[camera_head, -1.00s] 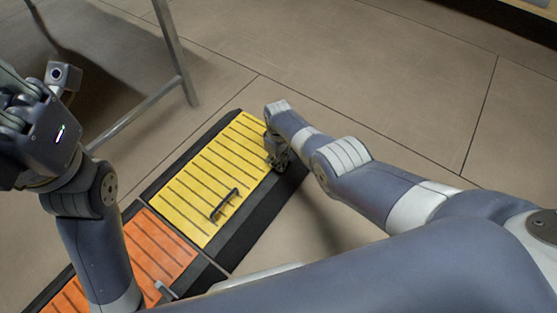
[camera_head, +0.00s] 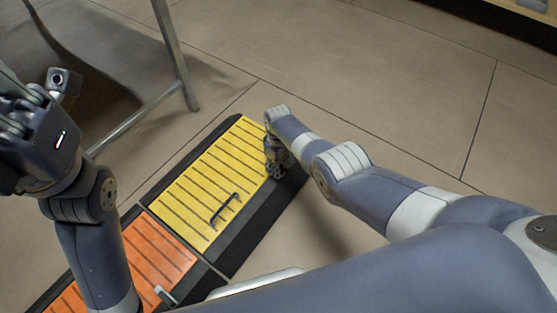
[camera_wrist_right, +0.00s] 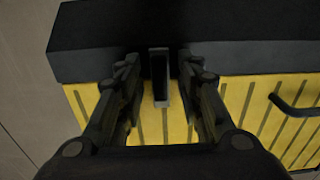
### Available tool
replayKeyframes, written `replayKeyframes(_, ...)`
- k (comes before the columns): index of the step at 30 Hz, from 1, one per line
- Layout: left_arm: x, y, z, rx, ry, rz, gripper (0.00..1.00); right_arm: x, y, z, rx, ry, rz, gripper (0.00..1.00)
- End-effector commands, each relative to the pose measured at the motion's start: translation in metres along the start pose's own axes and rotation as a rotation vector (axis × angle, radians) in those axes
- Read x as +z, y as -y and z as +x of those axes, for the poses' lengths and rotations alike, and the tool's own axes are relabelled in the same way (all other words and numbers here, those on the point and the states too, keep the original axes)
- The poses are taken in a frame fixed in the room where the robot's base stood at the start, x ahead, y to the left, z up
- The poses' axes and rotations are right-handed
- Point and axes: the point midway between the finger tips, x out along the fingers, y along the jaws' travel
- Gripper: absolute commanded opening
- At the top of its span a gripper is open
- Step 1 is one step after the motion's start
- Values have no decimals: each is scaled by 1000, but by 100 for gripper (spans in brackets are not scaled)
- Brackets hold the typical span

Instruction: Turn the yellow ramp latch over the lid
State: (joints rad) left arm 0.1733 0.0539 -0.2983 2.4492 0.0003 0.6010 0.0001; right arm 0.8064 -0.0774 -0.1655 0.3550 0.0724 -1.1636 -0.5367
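The yellow ramp lid (camera_head: 195,190) lies on the floor in a black frame, with a black handle (camera_head: 226,207) on it. In the right wrist view the yellow lid (camera_wrist_right: 240,100) shows below the black frame edge. A grey latch (camera_wrist_right: 161,77) stands at that edge, overlapping the lid in the picture. My right gripper (camera_wrist_right: 162,75) is open, one finger on each side of the latch, with gaps visible. In the head view my right gripper (camera_head: 277,160) hides the latch. My left gripper (camera_head: 18,115) is at the left edge; its fingertips are not clear.
An orange ramp lid (camera_head: 155,250) adjoins the yellow one, with its own grey latch (camera_head: 165,295) at the frame edge. A metal table leg (camera_head: 176,55) stands behind on the left. The tiled floor (camera_head: 400,100) beyond the ramps is clear.

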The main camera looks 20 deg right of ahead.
Motion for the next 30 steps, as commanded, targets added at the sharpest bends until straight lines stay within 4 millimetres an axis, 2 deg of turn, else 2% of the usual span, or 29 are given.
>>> replayKeyframes(13,0,0,0,-3,-1,-2,0,0,0,-29,2,-2,0,33)
replayKeyframes(30,0,0,0,-4,-1,-2,0,0,0,-110,1,1,0,33)
